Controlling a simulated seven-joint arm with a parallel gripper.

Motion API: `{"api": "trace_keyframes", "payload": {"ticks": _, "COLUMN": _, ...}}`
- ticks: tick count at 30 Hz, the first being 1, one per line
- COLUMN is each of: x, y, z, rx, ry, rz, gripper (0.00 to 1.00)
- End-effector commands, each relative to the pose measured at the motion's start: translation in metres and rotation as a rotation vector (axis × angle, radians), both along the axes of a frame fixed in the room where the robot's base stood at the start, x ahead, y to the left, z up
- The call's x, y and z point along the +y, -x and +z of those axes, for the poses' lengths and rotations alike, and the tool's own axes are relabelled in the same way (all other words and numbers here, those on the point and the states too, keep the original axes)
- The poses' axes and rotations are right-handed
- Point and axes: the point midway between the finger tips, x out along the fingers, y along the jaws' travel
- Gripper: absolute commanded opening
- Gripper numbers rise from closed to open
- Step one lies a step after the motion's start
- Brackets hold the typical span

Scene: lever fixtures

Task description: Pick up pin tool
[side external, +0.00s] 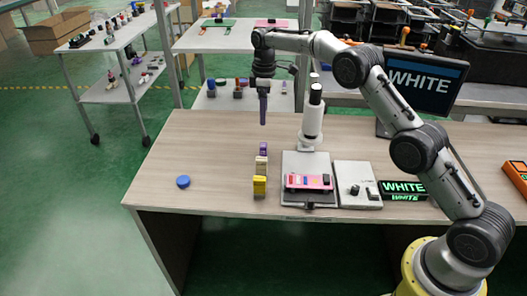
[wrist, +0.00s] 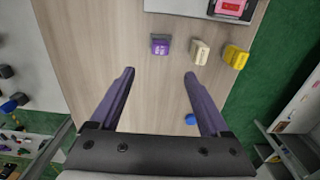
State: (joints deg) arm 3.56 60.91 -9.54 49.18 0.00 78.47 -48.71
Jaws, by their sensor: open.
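Three small blocks stand in a row on the wooden table: a purple block (side external: 263,148), a cream block (side external: 261,164) and a yellow block (side external: 259,186). The wrist view also shows the purple block (wrist: 160,45), the cream block (wrist: 199,51) and the yellow block (wrist: 235,57). I cannot tell which of them, if any, is the pin tool. My gripper (side external: 263,122) is high above the table, behind the row in the side view. In the wrist view its two purple fingers (wrist: 159,75) are apart with nothing between them, and the blocks lie beyond the fingertips.
A blue disc (side external: 183,182) lies at the left of the table. A control box (side external: 350,175) and a "WHITE" sign (side external: 402,190) stand farther right.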

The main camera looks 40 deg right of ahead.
Motion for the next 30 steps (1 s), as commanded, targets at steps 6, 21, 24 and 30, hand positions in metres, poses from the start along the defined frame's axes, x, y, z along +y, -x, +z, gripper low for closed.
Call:
{"api": "trace_keyframes", "payload": {"ticks": 6, "x": -0.001, "y": 0.002, "z": -0.031, "rx": 0.021, "ry": -0.001, "rz": -0.003, "gripper": 0.8}}
{"api": "trace_keyframes", "payload": {"ticks": 21, "x": -0.001, "y": 0.001, "z": -0.097, "rx": 0.018, "ry": -0.001, "rz": -0.003, "gripper": 0.8}}
{"api": "trace_keyframes", "payload": {"ticks": 24, "x": -0.001, "y": 0.001, "z": -0.106, "rx": 0.02, "ry": -0.001, "rz": -0.003, "gripper": 0.8}}
{"api": "trace_keyframes", "payload": {"ticks": 30, "x": 0.0, "y": -0.001, "z": -0.135, "rx": 0.019, "ry": -0.001, "rz": -0.003, "gripper": 0.8}}
